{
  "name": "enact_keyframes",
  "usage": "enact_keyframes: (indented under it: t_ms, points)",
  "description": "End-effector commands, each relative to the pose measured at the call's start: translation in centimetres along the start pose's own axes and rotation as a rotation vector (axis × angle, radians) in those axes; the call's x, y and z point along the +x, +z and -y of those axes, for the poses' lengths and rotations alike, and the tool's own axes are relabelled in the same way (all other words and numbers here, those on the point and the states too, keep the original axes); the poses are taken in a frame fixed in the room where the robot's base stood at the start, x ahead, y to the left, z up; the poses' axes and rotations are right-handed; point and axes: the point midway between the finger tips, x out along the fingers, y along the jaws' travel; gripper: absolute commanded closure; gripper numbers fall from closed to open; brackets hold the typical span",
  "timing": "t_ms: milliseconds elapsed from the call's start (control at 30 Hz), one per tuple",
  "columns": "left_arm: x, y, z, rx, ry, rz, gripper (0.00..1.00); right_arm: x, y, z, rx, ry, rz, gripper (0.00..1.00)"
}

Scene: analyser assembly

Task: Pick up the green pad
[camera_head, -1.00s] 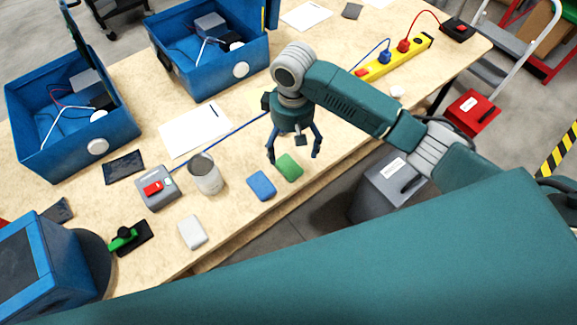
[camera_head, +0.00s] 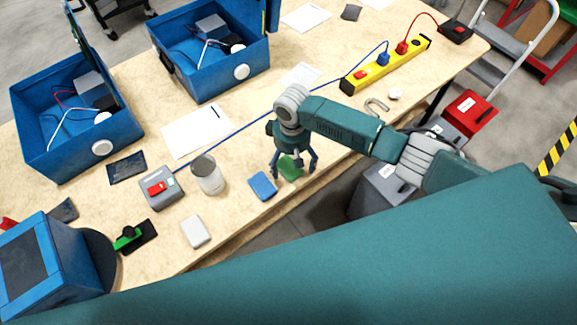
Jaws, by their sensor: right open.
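The green pad (camera_head: 290,168) lies flat on the wooden table near its front edge, just right of the blue pad (camera_head: 262,186). My right gripper (camera_head: 294,170) is low over the green pad, pointing down. Its fingers are spread, one on the left and one on the right of the pad, and part of the pad is hidden behind the gripper. I cannot tell whether the fingers touch the pad. My left gripper is not in view.
A grey box with a red switch (camera_head: 160,189) is farther left. Two blue open cases (camera_head: 130,135) and a yellow power strip (camera_head: 386,66) are farther back.

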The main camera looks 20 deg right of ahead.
Motion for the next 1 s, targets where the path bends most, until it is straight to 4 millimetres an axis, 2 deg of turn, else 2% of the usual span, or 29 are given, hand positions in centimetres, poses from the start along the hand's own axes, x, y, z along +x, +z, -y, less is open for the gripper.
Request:
enact_keyframes:
  t_ms: [133, 167, 333, 367, 767, 867, 1000]
  points:
    - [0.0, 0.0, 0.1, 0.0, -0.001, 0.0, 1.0, 0.0, 0.0, 0.0, 0.0, 0.0, 0.0, 0.14]
    - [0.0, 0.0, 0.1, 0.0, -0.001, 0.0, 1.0, 0.0, 0.0, 0.0, 0.0, 0.0, 0.001, 0.18]
    - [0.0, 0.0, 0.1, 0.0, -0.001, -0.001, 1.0, 0.0, 0.0, 0.0, 0.0, 0.0, 0.001, 0.51]
    - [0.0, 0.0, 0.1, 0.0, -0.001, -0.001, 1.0, 0.0, 0.0, 0.0, 0.0, 0.0, 0.001, 0.54]
    - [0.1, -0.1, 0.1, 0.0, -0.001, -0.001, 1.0, -0.2, 0.0, 0.0, 0.0, -0.001, 0.0, 0.55]
    - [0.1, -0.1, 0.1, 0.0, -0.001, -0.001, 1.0, -0.8, 0.0, 0.0, 0.0, -0.001, 0.0, 0.55]
    - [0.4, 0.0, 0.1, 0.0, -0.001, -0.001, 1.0, -2.7, -0.1, 0.0, 0.0, -0.001, -0.003, 0.55]
